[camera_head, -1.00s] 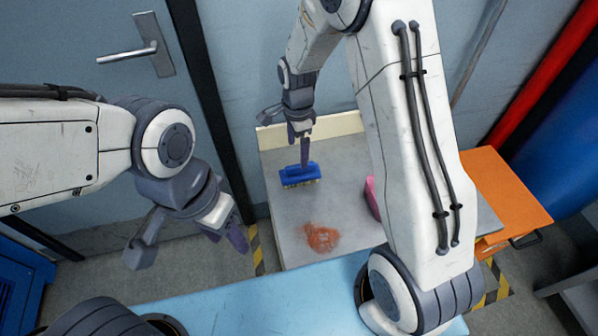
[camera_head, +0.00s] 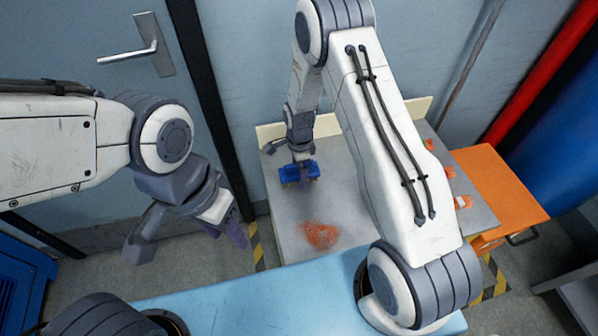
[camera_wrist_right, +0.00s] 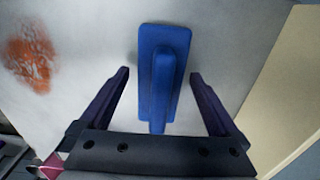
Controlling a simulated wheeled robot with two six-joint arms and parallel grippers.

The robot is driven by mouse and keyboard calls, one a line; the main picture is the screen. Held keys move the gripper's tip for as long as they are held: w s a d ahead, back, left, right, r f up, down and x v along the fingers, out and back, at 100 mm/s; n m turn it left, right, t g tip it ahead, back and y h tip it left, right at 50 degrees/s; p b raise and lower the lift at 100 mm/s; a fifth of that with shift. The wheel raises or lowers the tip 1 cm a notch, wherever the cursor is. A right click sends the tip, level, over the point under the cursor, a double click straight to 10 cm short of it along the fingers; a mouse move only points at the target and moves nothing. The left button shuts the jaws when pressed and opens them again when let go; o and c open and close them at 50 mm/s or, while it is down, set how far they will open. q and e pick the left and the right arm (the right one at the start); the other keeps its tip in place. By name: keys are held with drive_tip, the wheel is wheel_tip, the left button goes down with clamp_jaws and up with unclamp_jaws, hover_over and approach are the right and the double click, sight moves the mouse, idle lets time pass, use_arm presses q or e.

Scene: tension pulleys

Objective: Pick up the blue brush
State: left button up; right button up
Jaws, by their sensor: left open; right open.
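The blue brush (camera_head: 290,174) lies on the grey table (camera_head: 346,201), near its back left part. In the right wrist view the brush (camera_wrist_right: 173,60) shows as a flat blue block with a raised ridge along it. My right gripper (camera_head: 301,160) is directly over the brush and partly hides it in the head view. In the right wrist view its two fingers (camera_wrist_right: 160,76) are apart, one on each side of the brush's near end, with gaps to both sides. My left gripper (camera_head: 190,250) is open and empty, left of the table.
An orange-red stain (camera_head: 320,235) marks the table in front of the brush. It also shows in the right wrist view (camera_wrist_right: 30,58). A low cream board (camera_head: 325,124) borders the table's back. Small orange-red items (camera_head: 463,201) lie at the right. A pink thing (camera_wrist_right: 50,166) shows at the wrist view's lower left.

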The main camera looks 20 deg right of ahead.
clamp_jaws()
drive_tip(key=shift+r, duration=0.1)
wheel_tip(320, 180, up, 4)
drive_tip(key=shift+d+r+b, duration=0.1)
drive_tip(key=shift+d+b, duration=0.05)
drive_tip(key=shift+b, duration=0.3)
drive_tip(key=s+d+r+b, duration=0.1)
drive_tip(key=s+d+r, duration=0.3)
drive_tip(key=d, duration=0.6)
wheel_tip(320, 180, up, 3)
drive_tip(key=shift+s+d+f, duration=0.15)
drive_tip(key=shift+d+f, duration=0.05)
drive_tip(key=shift+d, duration=0.1)
